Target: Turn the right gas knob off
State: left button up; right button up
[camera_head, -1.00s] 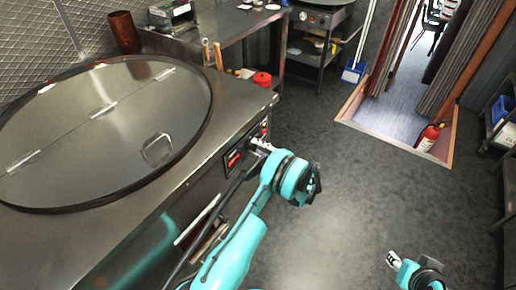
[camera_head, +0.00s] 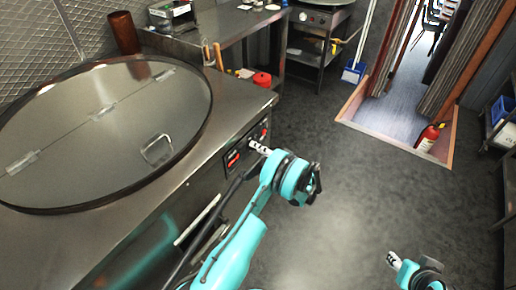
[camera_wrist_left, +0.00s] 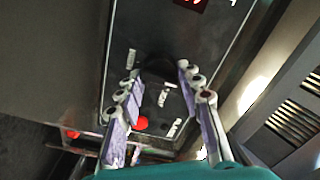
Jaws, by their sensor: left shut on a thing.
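The control panel (camera_head: 236,153) is on the front of the steel tandoor counter. My left gripper (camera_head: 255,146) is at this panel, to the right of its red display. In the left wrist view the two fingers (camera_wrist_left: 158,72) stand apart with a dark, rounded gas knob (camera_wrist_left: 160,66) between their tips, and they are shut on it. The knob's pointer and exact angle are too dark to read. A red round spot (camera_wrist_left: 142,122) shows on the panel between the fingers. My right gripper (camera_head: 393,260) is over the floor at lower right, away from the counter; its jaw opening is unclear.
The tandoor's large round lid (camera_head: 110,120) with a handle lies on the counter top. A red container (camera_head: 262,79) is behind the counter's far corner. A fire extinguisher (camera_head: 429,137) stands by the doorway. The grey floor (camera_head: 330,180) right of the counter is clear.

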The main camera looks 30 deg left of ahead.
dwell(0.4)
pick_arm(q)
jog(key=o, duration=1.2)
jog(key=shift+c, duration=0.2)
jog(key=s+d, duration=0.1)
jog(key=d, duration=1.1)
